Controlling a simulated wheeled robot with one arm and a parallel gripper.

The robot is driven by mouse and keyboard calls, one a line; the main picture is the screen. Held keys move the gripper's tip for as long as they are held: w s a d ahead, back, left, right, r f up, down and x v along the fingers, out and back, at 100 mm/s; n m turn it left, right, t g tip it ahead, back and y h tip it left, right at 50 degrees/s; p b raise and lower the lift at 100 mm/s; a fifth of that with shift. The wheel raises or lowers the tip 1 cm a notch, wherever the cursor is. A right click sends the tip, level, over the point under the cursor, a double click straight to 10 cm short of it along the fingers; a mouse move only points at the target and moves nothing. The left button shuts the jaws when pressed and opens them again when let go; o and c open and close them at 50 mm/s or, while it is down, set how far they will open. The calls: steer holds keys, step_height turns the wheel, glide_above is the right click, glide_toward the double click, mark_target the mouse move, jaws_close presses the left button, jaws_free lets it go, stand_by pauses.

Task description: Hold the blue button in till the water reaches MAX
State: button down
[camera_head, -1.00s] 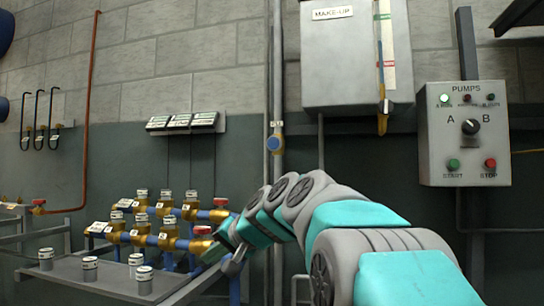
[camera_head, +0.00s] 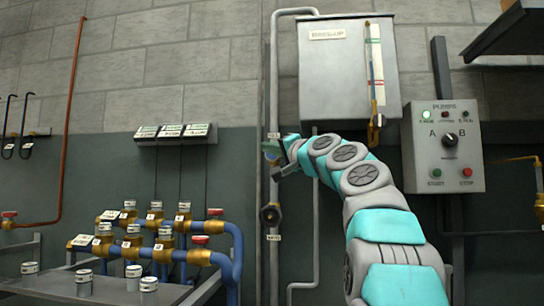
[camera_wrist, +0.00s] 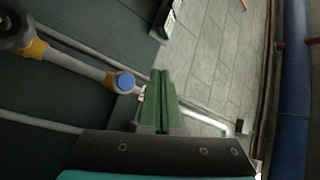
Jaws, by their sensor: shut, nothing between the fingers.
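The blue button (camera_wrist: 124,82) sits on a brass-coloured fitting of a grey pipe in the wrist view. My gripper (camera_wrist: 160,88) is shut and empty, its green fingers just right of the button and apart from it in that picture. How far apart they are in depth I cannot tell. In the head view my gripper (camera_head: 272,157) is at the upright pipe (camera_head: 274,100) and largely covers the button's place. The MAKE-UP tank (camera_head: 335,80) hangs right of the pipe. Its level gauge (camera_head: 376,60) has green and red marks; the water level is too small to read.
A PUMPS panel (camera_head: 443,147) with a lit lamp is on the wall at right. Blue pipework with brass valves (camera_head: 132,240) stands at lower left, beside a grey bench (camera_head: 60,290) with several small cylinders. A dark round fitting (camera_head: 270,215) is lower on the upright pipe.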

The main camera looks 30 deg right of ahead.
steer(key=shift+w, duration=0.1)
stand_by(0.3)
steer(key=w+d+p, duration=0.5)
steer(key=w, duration=0.2)
stand_by(0.3)
steer(key=shift+w, duration=0.15)
stand_by(1.8)
steer(key=shift+w+d+p, duration=0.2)
steer(key=shift+p, duration=0.15)
steer(key=shift+w+d+p, duration=0.3)
steer(key=shift+w+p, duration=0.15)
steer(key=shift+w, duration=0.05)
stand_by(3.8)
